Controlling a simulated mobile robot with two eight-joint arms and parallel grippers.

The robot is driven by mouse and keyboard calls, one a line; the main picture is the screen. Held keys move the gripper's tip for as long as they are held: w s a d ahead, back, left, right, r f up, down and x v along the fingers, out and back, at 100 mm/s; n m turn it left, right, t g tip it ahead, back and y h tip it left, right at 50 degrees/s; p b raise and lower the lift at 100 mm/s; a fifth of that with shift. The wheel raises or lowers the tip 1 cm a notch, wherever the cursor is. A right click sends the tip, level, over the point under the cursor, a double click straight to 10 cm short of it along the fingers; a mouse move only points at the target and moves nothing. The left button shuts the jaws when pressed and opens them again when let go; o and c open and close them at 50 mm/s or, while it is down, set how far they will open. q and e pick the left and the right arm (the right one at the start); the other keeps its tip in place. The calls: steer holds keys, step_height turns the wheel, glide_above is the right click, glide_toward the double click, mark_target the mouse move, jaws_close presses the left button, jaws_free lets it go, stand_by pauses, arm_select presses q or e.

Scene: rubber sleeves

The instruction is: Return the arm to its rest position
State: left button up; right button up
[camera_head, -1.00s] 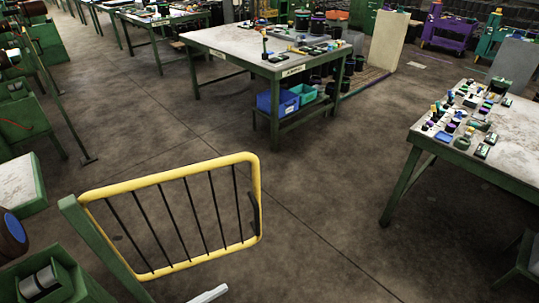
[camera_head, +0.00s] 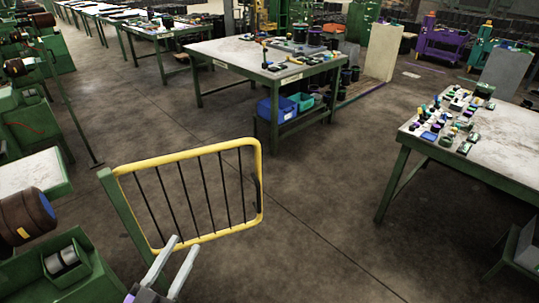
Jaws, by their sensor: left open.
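My left gripper (camera_head: 176,262) shows at the bottom of the head view, left of centre. Its two pale grey fingers stand apart with nothing visible between them. The fingers overlap the lower left corner of a yellow-framed gate (camera_head: 262,190) with thin dark bars. I cannot tell whether they touch it. My right gripper is not in view.
The gate hangs from a green post (camera_head: 126,212). Green machines (camera_head: 30,270) stand at the left. A worktable (camera_head: 225,54) with small parts stands ahead, with a blue bin (camera_head: 275,108) under it. Another table (camera_head: 505,150) is at the right. The floor (camera_head: 320,200) between is clear.

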arm_select(q)
steer(key=w+a+n+y, duration=0.2)
steer(key=a+n+y, duration=0.3)
steer(key=a+y, duration=0.15)
step_height(320, 180, down, 6)
steer(key=a+f+n+g+y+p, duration=0.1)
steer(key=a+n+g+y+p, duration=0.1)
steer(key=n+g+y, duration=0.3)
steer(key=s+d+f+m+g+h+p, duration=0.1)
steer(key=s+d+f+m+g+h, duration=0.3)
steer(key=s+d+f+g, duration=0.3)
steer(key=s+d+g, duration=0.1)
steer(key=s, duration=0.2)
steer(key=shift+s+d+f+m+g, duration=0.25)
steer(key=shift+s+d+m+g, duration=0.05)
steer(key=shift+g, duration=0.1)
steer(key=shift+h, duration=0.25)
